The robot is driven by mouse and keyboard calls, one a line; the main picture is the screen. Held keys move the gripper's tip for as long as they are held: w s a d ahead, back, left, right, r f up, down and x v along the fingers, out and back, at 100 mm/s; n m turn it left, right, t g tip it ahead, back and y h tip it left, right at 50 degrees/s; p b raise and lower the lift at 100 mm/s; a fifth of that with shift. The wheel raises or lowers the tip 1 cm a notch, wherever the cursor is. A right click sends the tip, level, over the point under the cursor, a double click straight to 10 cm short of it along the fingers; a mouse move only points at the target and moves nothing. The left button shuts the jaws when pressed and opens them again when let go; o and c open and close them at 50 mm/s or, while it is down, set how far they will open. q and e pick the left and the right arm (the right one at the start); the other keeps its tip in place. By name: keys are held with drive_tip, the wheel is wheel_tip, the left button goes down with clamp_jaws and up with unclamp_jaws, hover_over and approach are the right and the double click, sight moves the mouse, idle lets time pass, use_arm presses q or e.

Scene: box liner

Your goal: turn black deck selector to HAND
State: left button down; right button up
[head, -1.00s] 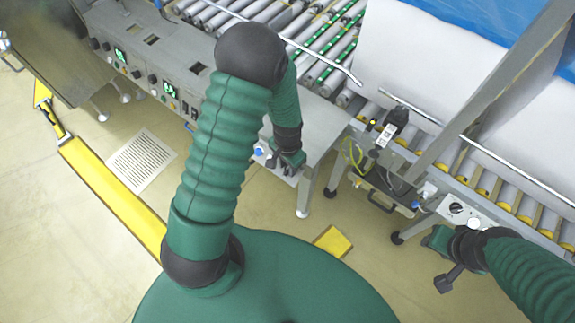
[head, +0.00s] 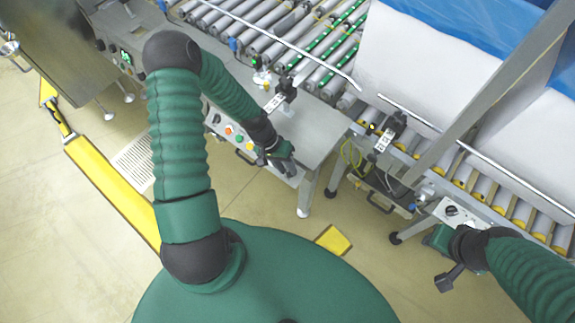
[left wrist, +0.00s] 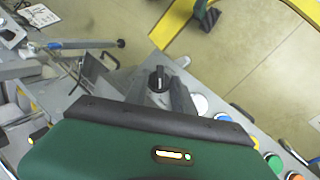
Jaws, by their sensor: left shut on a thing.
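The black deck selector (left wrist: 158,79) is a dark round knob with a pale pointer mark, on the grey control panel (left wrist: 205,122) in the left wrist view. Its mark points roughly up in that picture; its label cannot be read. In the head view my left gripper (head: 283,158) is at the right end of the button panel (head: 241,144), covering the knob.
Another grey panel (head: 461,213) with a black knob is at the right. Roller conveyors run behind. A yellow floor barrier (head: 105,190) lies at left.

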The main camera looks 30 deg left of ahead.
use_arm(q)
drive_tip(key=shift+s+f+n+h, duration=0.1)
drive_tip(key=shift+s+n+h, duration=0.1)
drive_tip(key=shift+n+h, duration=0.4)
drive_tip(key=shift+n, duration=0.3)
drive_tip(key=c, duration=1.4)
unclamp_jaws()
drive_tip(key=shift+a+t, duration=0.1)
drive_tip(key=shift+t, duration=0.2)
drive_tip(key=shift+c, duration=0.2)
drive_tip(key=p+v, duration=0.3)
drive_tip(key=v, duration=1.3)
drive_tip(key=shift+a+r, duration=0.3)
